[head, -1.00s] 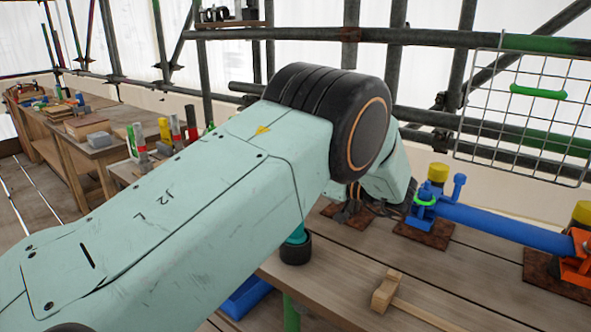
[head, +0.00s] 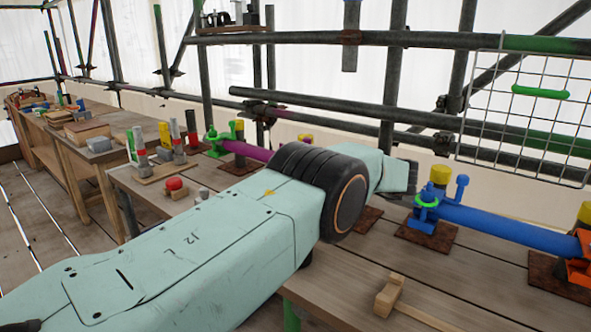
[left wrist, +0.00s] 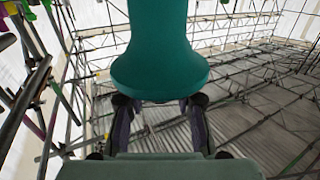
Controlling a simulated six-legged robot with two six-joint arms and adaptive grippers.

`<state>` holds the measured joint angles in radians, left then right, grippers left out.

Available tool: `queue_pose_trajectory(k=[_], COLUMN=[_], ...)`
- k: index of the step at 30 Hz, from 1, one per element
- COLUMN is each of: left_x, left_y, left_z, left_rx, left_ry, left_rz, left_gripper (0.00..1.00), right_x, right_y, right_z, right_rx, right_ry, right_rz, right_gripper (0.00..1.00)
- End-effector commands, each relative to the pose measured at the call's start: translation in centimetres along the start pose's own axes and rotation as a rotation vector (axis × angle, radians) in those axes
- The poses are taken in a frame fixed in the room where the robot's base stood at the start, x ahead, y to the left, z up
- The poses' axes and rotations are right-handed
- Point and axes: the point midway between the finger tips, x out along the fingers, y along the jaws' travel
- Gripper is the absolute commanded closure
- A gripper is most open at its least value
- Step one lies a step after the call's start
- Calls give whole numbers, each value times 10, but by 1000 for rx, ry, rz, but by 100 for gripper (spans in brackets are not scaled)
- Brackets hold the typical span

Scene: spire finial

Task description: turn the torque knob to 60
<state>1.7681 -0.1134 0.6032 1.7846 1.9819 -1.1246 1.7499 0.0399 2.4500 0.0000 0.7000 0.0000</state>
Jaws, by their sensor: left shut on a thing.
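My left arm comes in from the left in the head view and hides much of the bench. In the left wrist view my left gripper (left wrist: 160,108) is shut on a teal flared tool (left wrist: 160,68), one finger at each side of it. The tool's upper end runs out of the picture. I see no number or scale on it, and I cannot tell whether it carries the torque knob. No clearly marked torque knob shows in either view. My right gripper is not in view.
A blue tube (head: 505,227) lies in clamps on the right bench. A wooden mallet (head: 388,297) lies in front of it. A purple tube (head: 248,150) sits behind my arm. A red button (head: 174,185) is on the left bench. Scaffold pipes and a wire grid (head: 525,118) stand behind.

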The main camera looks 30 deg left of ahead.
Motion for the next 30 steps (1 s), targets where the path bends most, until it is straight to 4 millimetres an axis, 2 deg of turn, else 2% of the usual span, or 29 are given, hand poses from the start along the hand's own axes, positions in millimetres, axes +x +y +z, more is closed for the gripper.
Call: queue_pose_trajectory(k=[21, 22, 30], left_x=[0, 0, 0], left_y=[0, 0, 0], left_z=[-2, -2, -1], left_rx=[-4, -4, -2], left_ry=[1, 1, 1], left_rz=[-24, -24, -24], left_gripper=[100, 71, 48], right_x=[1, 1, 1], right_y=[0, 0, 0], right_z=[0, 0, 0], right_rx=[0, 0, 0], right_ry=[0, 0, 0], right_rz=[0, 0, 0], right_gripper=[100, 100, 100])
